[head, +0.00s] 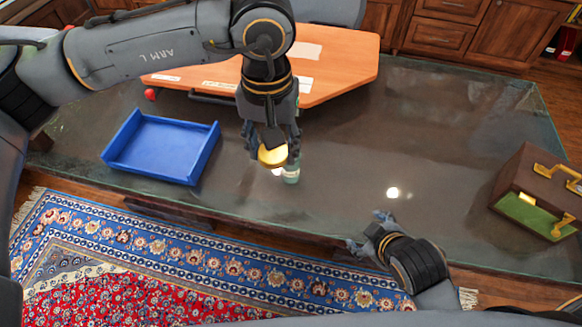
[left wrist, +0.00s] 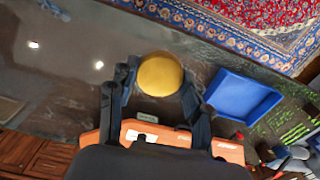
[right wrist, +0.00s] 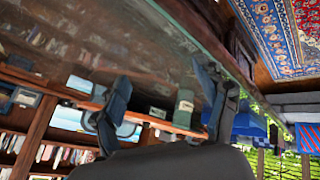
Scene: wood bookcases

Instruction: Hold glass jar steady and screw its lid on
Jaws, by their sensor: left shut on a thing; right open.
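A round gold lid (head: 272,155) sits between the fingertips of my left gripper (head: 270,143), which is shut on it. The lid also shows face-on in the left wrist view (left wrist: 160,75). The glass jar (head: 291,173), pale green, shows partly beside and below the lid on the glass table; the lid and gripper hide the rest. I cannot tell whether lid and jar touch. My right gripper (head: 367,231) is open and empty at the table's front edge, apart from the jar. A green cylinder, apparently the jar (right wrist: 184,108), shows beyond its fingers in the right wrist view.
A blue tray (head: 160,178) lies left on the glass table (head: 420,130). An orange board (head: 340,65) stands behind my left gripper. A small red ball (head: 150,95) is at the back left. A brown box with yellow handles (head: 520,190) stands right. The table's middle right is clear.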

